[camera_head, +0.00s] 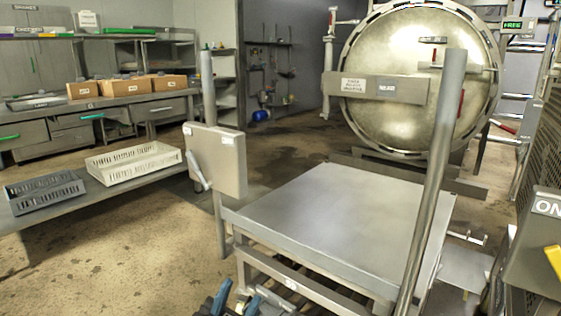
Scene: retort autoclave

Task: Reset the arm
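My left gripper (237,302) is at the bottom edge, in front of the low metal table (335,215). Only its blue and dark finger parts show, and the frame's edge cuts off the rest. The two blue fingers stand apart with a gap between them, and I see nothing held there. My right gripper is not in view.
A round steel autoclave door (415,60) stands shut behind the table. A grey box with a lever (215,160) is on the table's left post. A white crate (133,162) and a grey crate (45,192) sit on a left bench. Floor at the lower left is clear.

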